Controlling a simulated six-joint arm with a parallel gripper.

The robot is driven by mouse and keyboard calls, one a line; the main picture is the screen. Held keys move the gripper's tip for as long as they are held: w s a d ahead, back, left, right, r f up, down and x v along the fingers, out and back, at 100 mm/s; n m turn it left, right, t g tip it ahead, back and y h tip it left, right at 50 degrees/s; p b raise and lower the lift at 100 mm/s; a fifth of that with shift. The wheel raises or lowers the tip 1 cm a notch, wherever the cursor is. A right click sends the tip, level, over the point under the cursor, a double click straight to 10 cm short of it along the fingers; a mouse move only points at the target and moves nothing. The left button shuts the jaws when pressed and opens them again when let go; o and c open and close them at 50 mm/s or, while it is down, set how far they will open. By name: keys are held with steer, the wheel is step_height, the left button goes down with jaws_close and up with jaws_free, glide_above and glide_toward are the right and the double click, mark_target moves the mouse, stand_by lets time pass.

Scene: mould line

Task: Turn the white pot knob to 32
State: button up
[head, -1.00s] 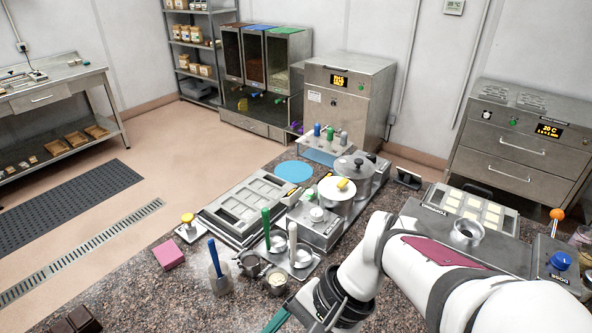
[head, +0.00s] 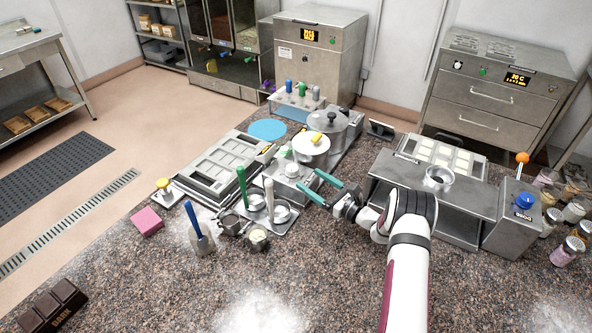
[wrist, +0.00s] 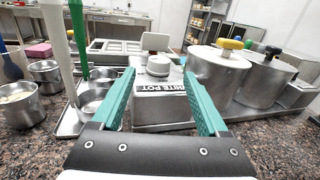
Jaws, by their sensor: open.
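The white pot knob (wrist: 158,66) is a pale round knob on top of a steel box (wrist: 162,110) labelled "WHITE POT". A small upright panel (wrist: 155,42) stands behind it; no reading is legible. In the head view the knob (head: 292,170) is small, and its setting cannot be made out. My gripper (head: 309,180) has teal fingers and is open and empty, pointing at the box from its right side. In the wrist view the gripper (wrist: 160,76) has its fingers left and right of the knob in the picture, apart from it.
The white pot (head: 310,147) with a yellow handle and a lidded steel pot (head: 327,121) stand behind the box. A tray (head: 268,217) with green and white-handled tools lies left of it. A steel stand (head: 420,195) is to the right.

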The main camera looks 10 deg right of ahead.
mark_target(297, 171)
steer(key=x, duration=0.7)
steer(key=shift+s, duration=0.1)
jaws_close()
